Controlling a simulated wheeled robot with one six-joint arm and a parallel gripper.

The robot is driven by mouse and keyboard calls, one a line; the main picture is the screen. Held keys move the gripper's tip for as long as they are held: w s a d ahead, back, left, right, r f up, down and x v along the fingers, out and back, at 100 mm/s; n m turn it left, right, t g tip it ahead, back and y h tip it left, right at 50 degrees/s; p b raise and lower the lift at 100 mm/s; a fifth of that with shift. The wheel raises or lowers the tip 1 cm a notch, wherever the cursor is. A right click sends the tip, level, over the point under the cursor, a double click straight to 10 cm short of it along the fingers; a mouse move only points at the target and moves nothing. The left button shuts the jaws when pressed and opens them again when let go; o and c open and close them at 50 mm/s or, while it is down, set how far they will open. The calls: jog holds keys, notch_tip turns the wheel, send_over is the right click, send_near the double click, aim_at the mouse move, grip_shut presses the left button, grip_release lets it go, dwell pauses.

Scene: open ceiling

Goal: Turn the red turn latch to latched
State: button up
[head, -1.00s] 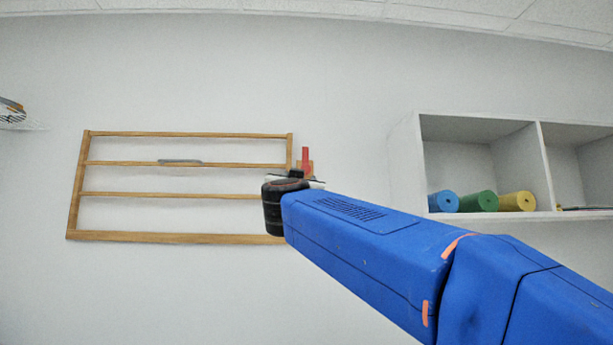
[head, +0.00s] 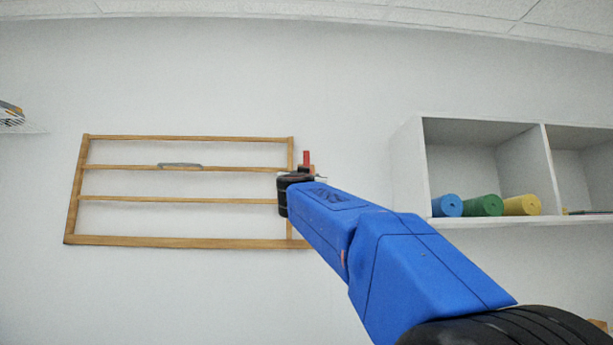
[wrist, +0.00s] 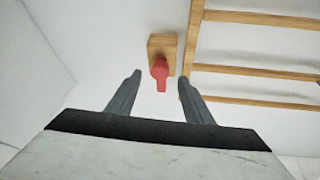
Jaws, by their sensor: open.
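The red turn latch (wrist: 160,72) is on a small wooden block (wrist: 157,44) on the wall, beside the wooden frame's upright. In the wrist view its narrow end points toward my gripper (wrist: 159,82), whose two grey fingers are open. The latch's end lies between the fingertips, with a gap on each side. Whether the fingers are at its depth I cannot tell. In the head view the red latch (head: 306,158) stands upright just above my arm's end, which hides its lower part and my fingers.
The wooden barred frame (head: 180,239) is on the wall left of my arm, with a grey handle (head: 180,165) on one bar. A white shelf (head: 407,170) with blue, green and yellow rolls stands to the right. The wall above the latch is clear.

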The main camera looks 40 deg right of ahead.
aim_at(307, 164)
jog(key=shift+x, duration=2.55)
grip_shut()
